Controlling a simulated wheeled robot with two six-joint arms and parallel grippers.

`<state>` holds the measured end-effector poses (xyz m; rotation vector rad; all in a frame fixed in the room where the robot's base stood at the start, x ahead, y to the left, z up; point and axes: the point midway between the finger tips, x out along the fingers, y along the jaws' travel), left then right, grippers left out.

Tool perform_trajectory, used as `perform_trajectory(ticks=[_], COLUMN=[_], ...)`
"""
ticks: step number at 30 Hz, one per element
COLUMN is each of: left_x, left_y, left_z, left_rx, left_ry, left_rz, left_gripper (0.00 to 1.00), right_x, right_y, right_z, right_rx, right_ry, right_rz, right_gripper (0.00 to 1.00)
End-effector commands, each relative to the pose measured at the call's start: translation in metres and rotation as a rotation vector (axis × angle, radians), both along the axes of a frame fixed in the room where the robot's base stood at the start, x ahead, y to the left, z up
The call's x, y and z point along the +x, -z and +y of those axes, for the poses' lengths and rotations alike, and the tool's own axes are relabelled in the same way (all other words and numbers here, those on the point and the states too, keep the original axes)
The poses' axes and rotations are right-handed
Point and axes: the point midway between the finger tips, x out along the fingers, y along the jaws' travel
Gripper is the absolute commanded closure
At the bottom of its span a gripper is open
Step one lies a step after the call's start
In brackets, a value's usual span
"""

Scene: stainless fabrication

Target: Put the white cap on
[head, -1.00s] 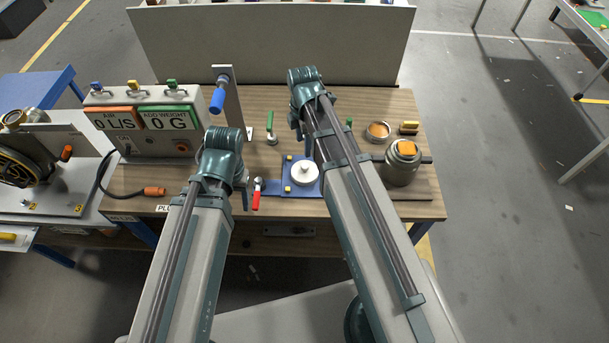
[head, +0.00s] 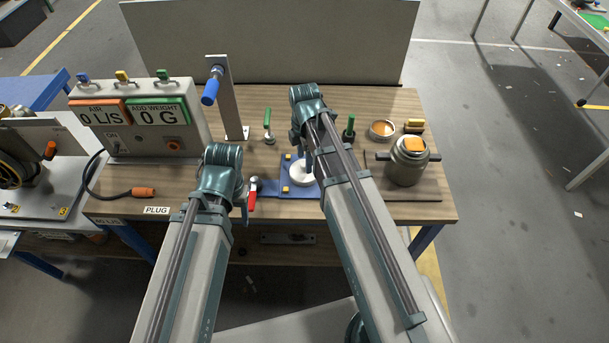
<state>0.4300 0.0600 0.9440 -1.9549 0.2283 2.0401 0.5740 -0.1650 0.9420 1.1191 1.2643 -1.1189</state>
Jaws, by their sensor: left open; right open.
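A round white piece with a small raised knob (head: 301,174), which looks like the white cap, sits on a blue plate (head: 284,193) with yellow blocks near the table's front. My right gripper (head: 303,150) is open just behind and above it, largely hidden by its own arm, which also covers the white piece's right edge. I cannot tell whether they touch. My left gripper (head: 244,207) is open and mostly hidden behind its wrist, left of the blue plate by a red-handled lever (head: 252,197).
A metal pot with an orange top (head: 408,160) and a round dish (head: 382,130) stand at the right. A green-handled valve (head: 268,128) and an upright post with a blue handle (head: 230,100) stand behind. A display box (head: 140,118) and an orange plug (head: 143,191) are at the left.

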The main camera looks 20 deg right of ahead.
Motion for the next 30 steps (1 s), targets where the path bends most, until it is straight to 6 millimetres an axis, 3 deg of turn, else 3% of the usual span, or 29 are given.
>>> perform_trajectory(ticks=[1, 3, 12, 23, 30], left_x=[0.0000, 0.0000, 0.0001, 0.0000, 0.0000], left_y=[0.0135, 0.0186, 0.0179, 0.0180, 0.0180], left_z=[0.0000, 0.0001, 0.0000, 0.0000, 0.0000], left_rx=[0.000, 0.000, 0.000, 0.000, 0.000], left_ry=[0.000, 0.000, 0.000, 0.000, 0.000], left_rz=[0.000, 0.000, 0.000, 0.000, 0.000], left_gripper=[0.40, 0.40, 0.40, 0.40, 0.40], right_x=[0.0002, 0.0002, 0.0003, 0.0003, 0.0003], right_y=[0.0135, 0.0186, 0.0180, 0.0180, 0.0180], right_z=[0.0000, 0.0000, 0.0001, 0.0001, 0.0001], right_rx=[0.000, 0.000, 0.000, 0.000, 0.000], right_ry=[0.000, 0.000, 0.000, 0.000, 0.000], right_rz=[0.000, 0.000, 0.000, 0.000, 0.000], right_gripper=[0.34, 0.34, 0.36, 1.00, 1.00])
